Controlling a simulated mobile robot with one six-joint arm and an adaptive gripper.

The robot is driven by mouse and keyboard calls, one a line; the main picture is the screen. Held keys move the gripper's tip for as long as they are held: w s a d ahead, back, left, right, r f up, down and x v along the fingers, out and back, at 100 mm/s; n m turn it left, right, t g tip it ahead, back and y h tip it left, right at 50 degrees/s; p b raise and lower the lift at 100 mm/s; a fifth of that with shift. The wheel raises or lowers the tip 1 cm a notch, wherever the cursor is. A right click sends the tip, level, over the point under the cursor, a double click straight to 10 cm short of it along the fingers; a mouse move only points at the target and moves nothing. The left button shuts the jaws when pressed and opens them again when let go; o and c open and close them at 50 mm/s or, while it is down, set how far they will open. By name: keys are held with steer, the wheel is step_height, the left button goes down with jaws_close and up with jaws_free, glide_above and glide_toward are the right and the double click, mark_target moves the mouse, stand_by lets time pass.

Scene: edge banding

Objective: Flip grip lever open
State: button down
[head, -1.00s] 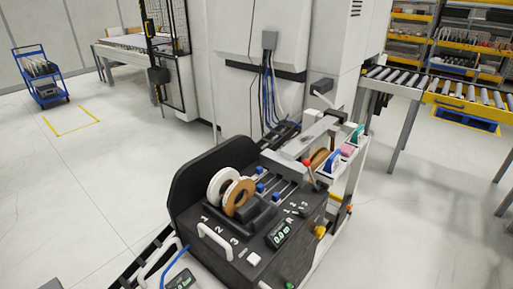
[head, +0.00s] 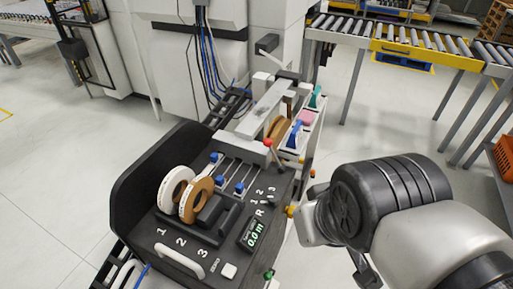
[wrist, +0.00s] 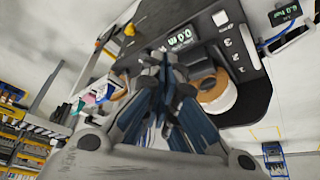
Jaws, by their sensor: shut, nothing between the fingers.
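The edge banding unit's black panel (head: 215,235) holds a lever with a red ball knob (head: 268,143), standing upright near its back right. Several small blue-knobbed levers (head: 239,187) sit in slots left of it. No label shows which one is the grip lever. My gripper (wrist: 165,62) is shut and empty in the wrist view, with the panel behind and above it. In the head view my arm is at the right, apart from the panel, and the fingers are mostly hidden. The red knob cannot be made out in the wrist view.
White and brown tape reels (head: 175,188) stand on the panel's left, beside a tall black guard (head: 150,165). A green display (head: 253,234) and a white handle (head: 180,262) are at the front. A roller conveyor (head: 425,42) stands behind.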

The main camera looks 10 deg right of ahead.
mark_target(275, 155)
steer(key=w+f+n+t+p, duration=0.2)
steer(key=w+n+p, duration=0.3)
steer(key=w, duration=1)
steer(key=w+f+n+t+p, duration=0.25)
steer(key=w+n, duration=0.35)
steer(key=w, duration=0.9)
steer(key=w+f+n+t+y+p, duration=0.1)
steer(key=w+f+n+t+p, duration=0.2)
steer(key=w+f+n, duration=0.35)
steer(key=s+a+f+n+t+y+p, duration=0.1)
steer(key=s+a+f+n+t+p, duration=0.1)
steer(key=f+n, duration=0.3)
step_height(275, 155, down, 4)
steer(key=shift+s+a+r+p, duration=0.2)
steer(key=shift+s+p, duration=0.2)
steer(key=shift+s, duration=0.25)
steer(key=shift+w, duration=0.1)
steer(key=b+x, duration=0.1)
steer(key=x, duration=0.9)
steer(key=shift+w+b, duration=0.1)
steer(key=shift+b, duration=0.3)
steer(key=shift+s+d+r, duration=0.15)
steer(key=shift+d+r, duration=0.1)
steer(key=shift+d, duration=0.35)
steer(key=shift+s+d+r, duration=0.1)
steer(key=shift+d+r, duration=0.15)
steer(key=shift+d, duration=0.4)
steer(key=shift+s+d+r, duration=0.15)
steer(key=shift+d+r, duration=0.1)
steer(key=shift+d, duration=0.35)
